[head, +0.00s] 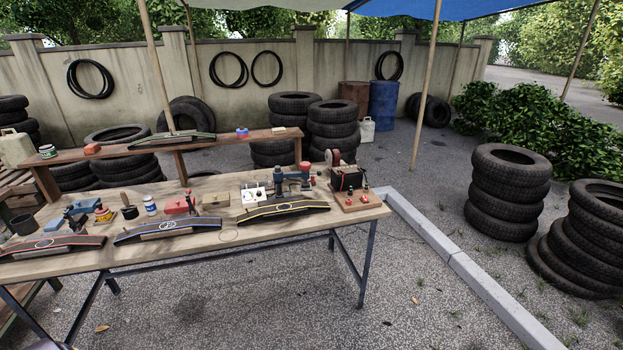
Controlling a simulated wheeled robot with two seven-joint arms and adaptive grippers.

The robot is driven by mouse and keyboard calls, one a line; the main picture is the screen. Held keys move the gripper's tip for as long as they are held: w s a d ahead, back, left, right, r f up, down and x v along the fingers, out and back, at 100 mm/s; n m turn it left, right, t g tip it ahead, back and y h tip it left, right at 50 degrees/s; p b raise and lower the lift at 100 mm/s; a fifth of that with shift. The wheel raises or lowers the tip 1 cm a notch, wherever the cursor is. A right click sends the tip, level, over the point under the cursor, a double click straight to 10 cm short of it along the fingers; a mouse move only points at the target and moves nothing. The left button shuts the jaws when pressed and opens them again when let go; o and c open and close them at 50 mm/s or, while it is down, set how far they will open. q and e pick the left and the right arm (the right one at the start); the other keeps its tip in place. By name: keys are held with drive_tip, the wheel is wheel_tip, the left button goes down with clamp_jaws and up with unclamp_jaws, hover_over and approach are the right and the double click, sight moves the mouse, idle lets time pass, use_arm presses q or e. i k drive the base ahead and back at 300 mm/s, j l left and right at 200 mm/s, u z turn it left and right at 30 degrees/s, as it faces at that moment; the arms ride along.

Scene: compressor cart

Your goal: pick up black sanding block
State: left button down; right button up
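I cannot make out a clear black sanding block at this size. Dark things on the wooden workbench (200,243) are a black pot with a stick-like handle (129,210), a black open cup (25,224) at the left end, and a black boxy part (347,178) beside a reddish wheel at the right. A tan block (215,200) lies near the middle, behind the long dark pieces. An orange-red block (92,149) and a cream block (286,131) lie on the raised back shelf (110,156). Neither of my grippers is in view.
Long dark curved pieces edged red (50,246), blue (168,228) and yellow (283,208) line the bench's front. A blue press-like tool (293,180) stands near the right end. Tyre stacks (508,190) stand at the right. Gravel in front is open.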

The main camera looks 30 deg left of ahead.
sight(80, 219)
drive_tip(key=u, duration=2.45)
drive_tip(key=i+j+u, duration=0.1)
drive_tip(key=i, duration=0.2)
